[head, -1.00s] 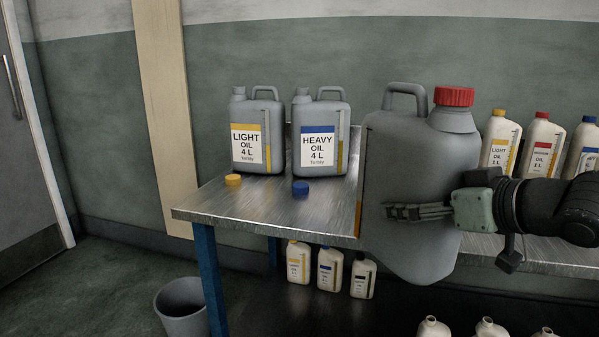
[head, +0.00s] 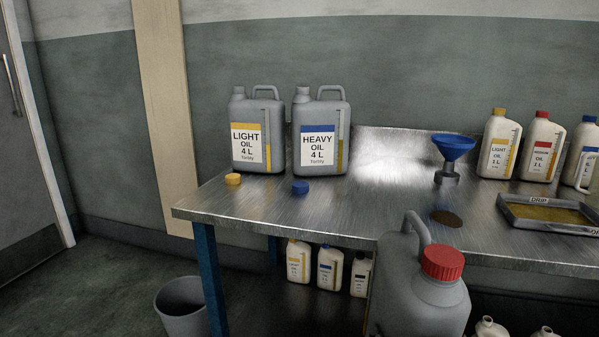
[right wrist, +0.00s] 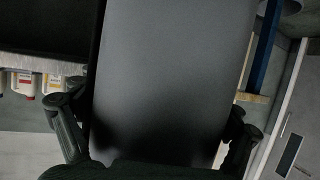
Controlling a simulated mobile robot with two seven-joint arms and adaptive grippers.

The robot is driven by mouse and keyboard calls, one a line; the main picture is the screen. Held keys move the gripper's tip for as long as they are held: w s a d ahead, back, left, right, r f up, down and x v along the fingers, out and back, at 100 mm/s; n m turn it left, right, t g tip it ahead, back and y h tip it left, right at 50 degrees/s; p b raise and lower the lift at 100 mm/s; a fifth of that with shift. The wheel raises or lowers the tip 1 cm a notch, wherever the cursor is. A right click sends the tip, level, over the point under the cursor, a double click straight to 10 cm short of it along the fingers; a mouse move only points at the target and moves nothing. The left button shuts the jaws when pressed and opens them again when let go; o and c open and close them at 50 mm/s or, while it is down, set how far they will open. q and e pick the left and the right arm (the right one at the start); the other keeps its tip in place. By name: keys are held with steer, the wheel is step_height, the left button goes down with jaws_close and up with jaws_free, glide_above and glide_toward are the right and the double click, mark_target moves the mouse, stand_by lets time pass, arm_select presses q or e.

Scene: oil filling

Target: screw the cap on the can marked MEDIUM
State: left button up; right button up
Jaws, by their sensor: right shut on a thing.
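A grey can (head: 418,297) with a red cap (head: 442,263) on its neck is at the bottom of the head view, in front of the table edge. Its label is not visible, so I cannot read whether it says MEDIUM. The cap looks seated; how tight it is cannot be seen. In the right wrist view the can's grey body (right wrist: 175,70) fills the middle, and my right gripper (right wrist: 150,112) is shut on it, one finger on each side. The right gripper is out of the head view. My left gripper is in neither view.
LIGHT (head: 258,135) and HEAVY (head: 321,135) oil cans stand uncapped on the metal table (head: 250,200), with a yellow cap (head: 233,179) and a blue cap (head: 300,187) before them. A blue funnel (head: 453,148), drip tray (head: 548,213) and small bottles (head: 540,148) are right. A bin (head: 183,308) stands on the floor.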

steer(key=shift+r, duration=0.25)
stand_by(0.3)
steer(key=s+a+r+n+g+y, duration=0.1)
steer(key=s+a+n+g+y, duration=0.1)
steer(key=a+n+y, duration=0.6)
steer(key=a+g, duration=0.1)
steer(key=a, duration=0.4)
steer(key=shift+a+y, duration=0.35)
steer(key=shift+y, duration=0.05)
